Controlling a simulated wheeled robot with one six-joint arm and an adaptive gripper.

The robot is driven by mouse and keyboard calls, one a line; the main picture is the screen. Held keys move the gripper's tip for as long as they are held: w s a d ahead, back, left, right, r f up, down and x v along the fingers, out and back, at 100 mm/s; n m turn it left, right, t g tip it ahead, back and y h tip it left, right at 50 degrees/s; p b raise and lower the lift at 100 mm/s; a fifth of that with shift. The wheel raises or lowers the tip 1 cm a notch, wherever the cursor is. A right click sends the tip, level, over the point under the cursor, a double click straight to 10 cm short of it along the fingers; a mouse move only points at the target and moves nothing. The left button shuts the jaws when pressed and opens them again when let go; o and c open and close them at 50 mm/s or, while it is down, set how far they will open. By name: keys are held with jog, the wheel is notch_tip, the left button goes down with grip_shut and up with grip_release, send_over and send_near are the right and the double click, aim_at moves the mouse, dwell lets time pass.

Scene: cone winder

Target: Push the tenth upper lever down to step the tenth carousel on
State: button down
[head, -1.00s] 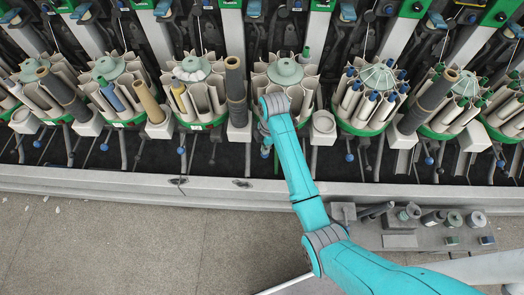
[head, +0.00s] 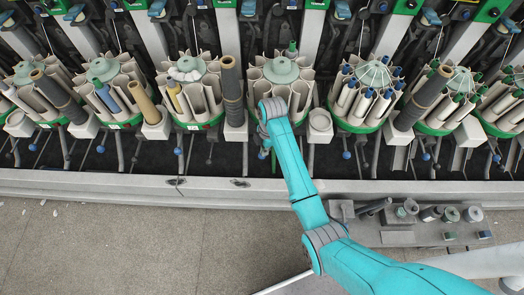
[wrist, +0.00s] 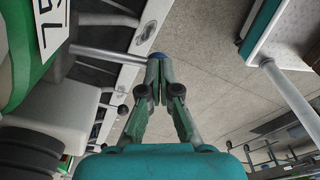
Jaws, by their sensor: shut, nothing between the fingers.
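The carousel at my arm (head: 280,70) is a green-rimmed ring of pale pockets with a grey-green cap; its number cannot be read in the head view. My gripper is shut and empty below the front of this carousel; in the wrist view its fingertips (wrist: 156,92) meet in a point. In the head view my wrist hides much of the gripper and this lever.
Neighbouring carousels stand close on both sides, one with blue-tipped tubes (head: 372,92). A dark bobbin column (head: 232,90) rises just left of my wrist. Other blue-knobbed levers hang below the row. A grey rail (head: 100,185) runs along the front, with a parts tray (head: 398,238) at right.

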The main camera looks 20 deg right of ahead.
jog(key=shift+w+d+r, duration=0.1)
jog(key=shift+d+r, duration=0.1)
jog(key=shift+d, duration=0.35)
jog(key=shift+w+d+r, duration=0.1)
jog(key=shift+d+r, duration=0.05)
jog(key=shift+d, duration=0.35)
jog(key=shift+r, duration=0.1)
notch_tip(320, 180, up, 7)
jog(key=shift+d+r, duration=0.15)
jog(key=shift+d, duration=0.25)
